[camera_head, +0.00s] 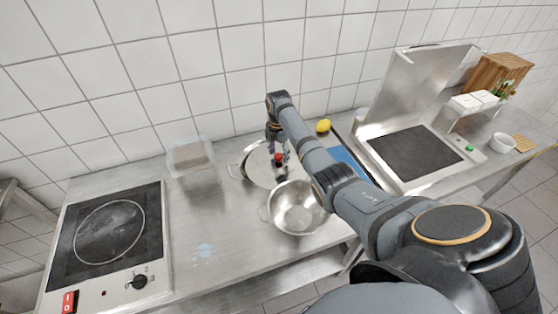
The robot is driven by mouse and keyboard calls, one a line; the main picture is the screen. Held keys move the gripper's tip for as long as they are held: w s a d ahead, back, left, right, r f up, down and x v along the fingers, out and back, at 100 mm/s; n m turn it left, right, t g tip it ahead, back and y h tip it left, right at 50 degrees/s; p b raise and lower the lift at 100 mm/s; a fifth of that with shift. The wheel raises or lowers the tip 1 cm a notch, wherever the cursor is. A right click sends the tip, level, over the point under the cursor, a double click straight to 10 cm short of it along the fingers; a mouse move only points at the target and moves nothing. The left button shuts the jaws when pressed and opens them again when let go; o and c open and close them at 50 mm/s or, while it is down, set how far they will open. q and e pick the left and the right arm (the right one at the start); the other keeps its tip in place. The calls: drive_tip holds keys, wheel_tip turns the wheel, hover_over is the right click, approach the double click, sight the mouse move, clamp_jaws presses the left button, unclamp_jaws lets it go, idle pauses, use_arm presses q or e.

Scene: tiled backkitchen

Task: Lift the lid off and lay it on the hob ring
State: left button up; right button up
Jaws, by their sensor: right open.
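A shiny round lid (257,168) shows on a pot with side handles, at the middle of the steel counter. My right arm covers the right side of lid and pot. My right gripper (278,168) is open above the lid's right part, near a small red spot. I cannot tell whether it touches the lid; its fingertips are small and partly hidden. The hob (66,245) is a black glass plate at the left, and its pale hob ring (76,240) is bare. My left gripper is out of view.
An open steel pan (298,212) stands in front of the pot. A clear container (194,163) stands between hob and pot. A yellow lemon (323,126) and blue item (346,160) lie behind my right arm. A raised-lid grill (412,150) stands right. Counter beside the hob is free.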

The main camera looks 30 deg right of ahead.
drive_tip(key=shift+f, duration=0.65)
clamp_jaws()
